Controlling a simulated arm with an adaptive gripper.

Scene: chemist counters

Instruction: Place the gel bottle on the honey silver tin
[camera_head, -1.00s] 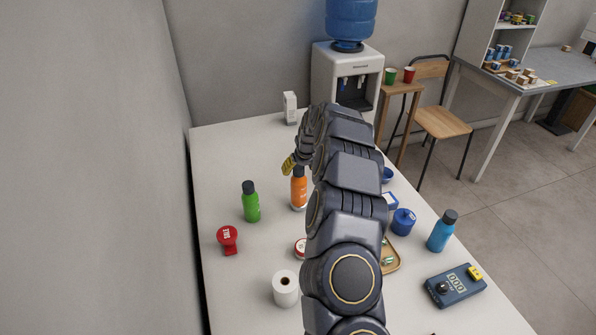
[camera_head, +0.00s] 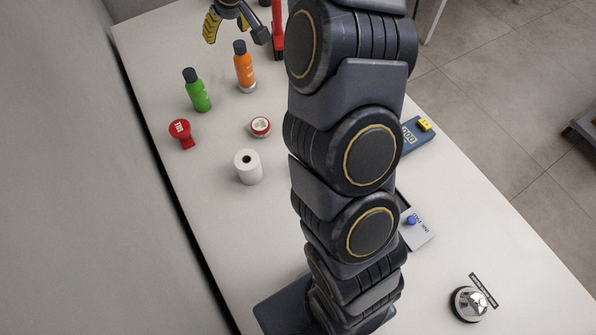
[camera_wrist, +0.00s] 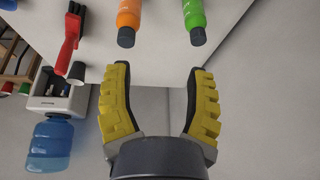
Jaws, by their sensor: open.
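An orange bottle (camera_head: 244,68) with a dark cap stands upright at the back of the counter, and also shows in the wrist view (camera_wrist: 129,12). A low silver tin (camera_head: 247,88) shows directly under its base. A green bottle (camera_head: 197,92) with a dark cap stands to its left and also shows in the wrist view (camera_wrist: 193,12). The labels are too small to read, so I cannot tell which bottle is the gel. My gripper (camera_head: 236,38) is open and empty, with yellow-padded fingers, beyond and above the orange bottle. In the wrist view its fingertips (camera_wrist: 158,70) are apart from both bottles.
My arm hides part of the counter. The front-left counter is clear.

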